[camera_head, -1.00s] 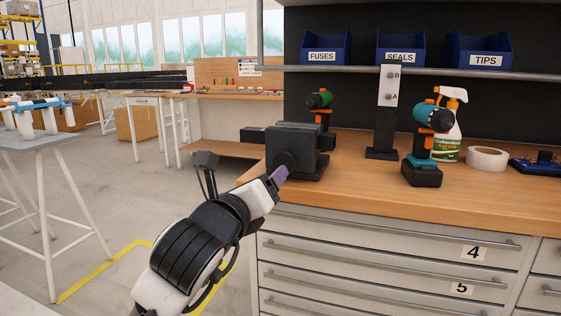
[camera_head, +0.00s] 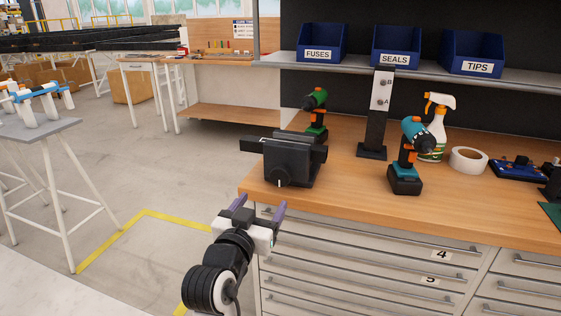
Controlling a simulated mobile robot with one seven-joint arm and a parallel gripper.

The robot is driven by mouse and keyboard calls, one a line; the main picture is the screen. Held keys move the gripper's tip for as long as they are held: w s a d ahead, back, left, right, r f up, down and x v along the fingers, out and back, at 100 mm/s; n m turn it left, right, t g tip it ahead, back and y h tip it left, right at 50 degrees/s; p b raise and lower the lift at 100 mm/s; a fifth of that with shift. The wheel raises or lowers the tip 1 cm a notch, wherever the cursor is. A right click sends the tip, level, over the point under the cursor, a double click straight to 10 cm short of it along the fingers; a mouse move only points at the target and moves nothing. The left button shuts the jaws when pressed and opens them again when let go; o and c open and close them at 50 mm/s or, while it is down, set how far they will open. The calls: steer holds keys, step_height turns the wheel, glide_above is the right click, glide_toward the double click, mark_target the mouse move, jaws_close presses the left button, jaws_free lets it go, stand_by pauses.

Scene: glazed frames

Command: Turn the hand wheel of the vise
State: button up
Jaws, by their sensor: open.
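The dark grey vise (camera_head: 304,164) stands at the left front corner of the wooden workbench. Its hand wheel (camera_head: 278,174) is on the front face, a dark disc with a small pale mark at its lower part. The wheel is small here, so I cannot tell its exact turn. My gripper (camera_head: 260,205) is below and slightly left of the wheel in the picture, near the bench's front edge. Its two purple fingers are spread apart, with nothing between them. It looks clear of the vise, and nothing hides the wheel.
On the workbench (camera_head: 345,200) stand a green drill (camera_head: 316,103), a post marked A and B (camera_head: 377,125), a teal drill (camera_head: 410,150), a spray bottle (camera_head: 435,130) and a tape roll (camera_head: 468,160). Blue bins line the shelf above. Drawers are below; floor is open at left.

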mark_target(279, 177)
steer(key=p+x, duration=0.2)
steer(key=x, duration=1.1)
steer(key=shift+w+d+f, duration=0.1)
steer(key=shift+w+d, duration=0.05)
steer(key=shift+w, duration=0.2)
steer(key=shift+c, duration=0.4)
steer(key=c, duration=0.9)
steer(key=shift+o, duration=0.2)
steer(key=shift+f, duration=0.1)
